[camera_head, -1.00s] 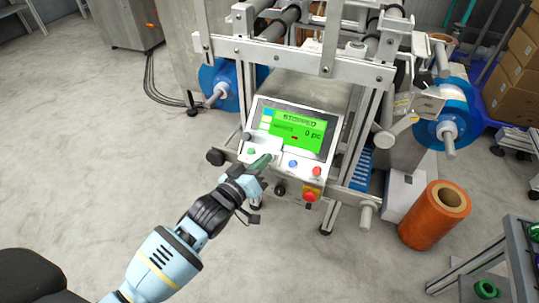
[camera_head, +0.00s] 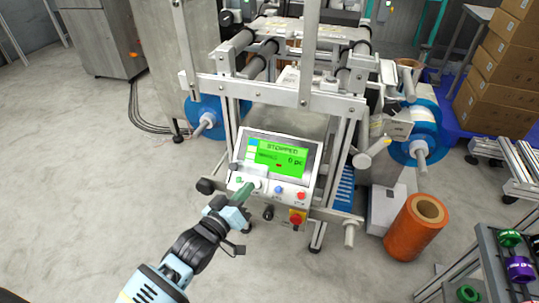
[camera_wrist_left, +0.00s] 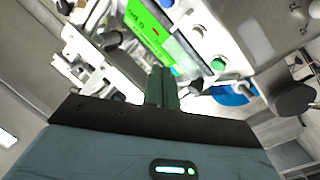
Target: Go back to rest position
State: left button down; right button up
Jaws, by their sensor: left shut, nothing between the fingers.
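My left gripper (camera_head: 243,191) is shut and empty, its green fingers together in front of the machine's control panel (camera_head: 258,185). The fingertips are close to the panel's left part, below the green screen (camera_head: 281,158), which reads "STOPPED". I cannot tell whether they touch it. In the left wrist view the shut fingers (camera_wrist_left: 162,88) point toward the panel, with the green screen (camera_wrist_left: 150,32) beyond them. My right gripper is not in view.
A film machine frame (camera_head: 270,95) with blue reels (camera_head: 418,125) stands ahead. An orange roll (camera_head: 415,228) stands at its right. A rack with colored rings (camera_head: 519,268) is at the lower right, and boxes (camera_head: 500,85) are behind. The floor (camera_head: 90,190) at left is clear.

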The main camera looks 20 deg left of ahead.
pick_arm(q)
jog(key=shift+s+f, duration=0.1)
